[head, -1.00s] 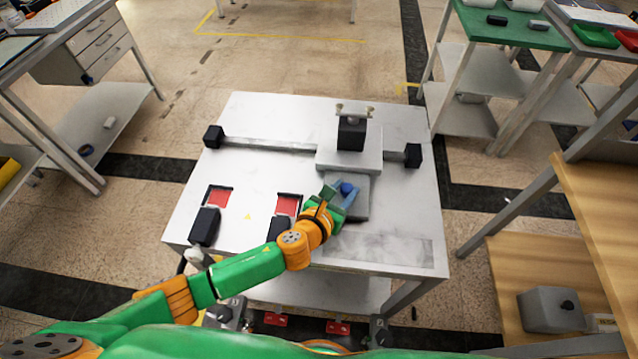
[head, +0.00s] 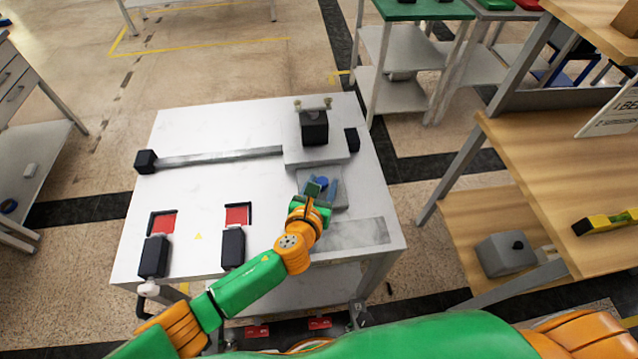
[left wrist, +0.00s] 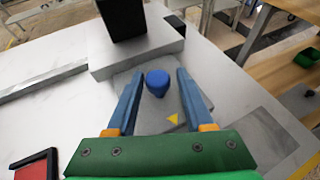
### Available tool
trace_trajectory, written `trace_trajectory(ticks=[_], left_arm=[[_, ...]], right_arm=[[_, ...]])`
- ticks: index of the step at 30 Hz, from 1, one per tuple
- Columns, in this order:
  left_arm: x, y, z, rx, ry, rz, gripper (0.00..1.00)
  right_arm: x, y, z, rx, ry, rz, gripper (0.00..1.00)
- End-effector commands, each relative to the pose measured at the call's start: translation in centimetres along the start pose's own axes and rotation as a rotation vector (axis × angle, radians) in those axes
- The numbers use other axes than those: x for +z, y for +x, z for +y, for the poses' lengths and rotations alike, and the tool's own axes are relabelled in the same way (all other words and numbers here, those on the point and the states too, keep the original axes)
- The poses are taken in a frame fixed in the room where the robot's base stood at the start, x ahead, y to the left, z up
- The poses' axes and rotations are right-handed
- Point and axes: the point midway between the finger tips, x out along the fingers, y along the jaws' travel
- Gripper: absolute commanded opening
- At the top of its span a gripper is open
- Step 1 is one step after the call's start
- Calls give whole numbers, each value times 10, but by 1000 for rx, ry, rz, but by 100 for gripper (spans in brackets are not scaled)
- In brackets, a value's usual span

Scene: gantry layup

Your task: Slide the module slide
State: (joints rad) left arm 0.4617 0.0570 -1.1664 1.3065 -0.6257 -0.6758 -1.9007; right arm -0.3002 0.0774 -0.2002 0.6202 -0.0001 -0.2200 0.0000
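The module slide (head: 318,152) is a pale carriage on a grey rail (head: 220,156), with a black block (head: 314,127) on top. It sits at the rail's right end, against or very close to the black right end stop (head: 352,140). Its lower front plate carries a blue knob (head: 322,182), also seen in the left wrist view (left wrist: 157,83). My left gripper (left wrist: 159,80) is open; its blue fingers stand on both sides of the knob, with a visible gap on each side. My right gripper is not in view.
The black left end stop (head: 146,161) is at the rail's far end. Two red pads (head: 163,222) (head: 238,215) with black blocks are at the table's front left. A wooden bench (head: 560,170) stands at right, with a yellow-black tool (head: 607,222).

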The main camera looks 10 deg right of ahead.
Motion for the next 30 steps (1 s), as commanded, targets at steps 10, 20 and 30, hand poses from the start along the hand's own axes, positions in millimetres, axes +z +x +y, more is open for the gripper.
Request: trace_trajectory(ticks=[10, 20, 30], left_arm=[[0, -1, 1, 3, 1, 0, 68], [2, -52, 0, 1, 2, 2, 68], [0, -70, -1, 2, 2, 2, 68]], right_arm=[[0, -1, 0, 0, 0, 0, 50], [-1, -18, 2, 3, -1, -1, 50], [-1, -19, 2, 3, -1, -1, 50]])
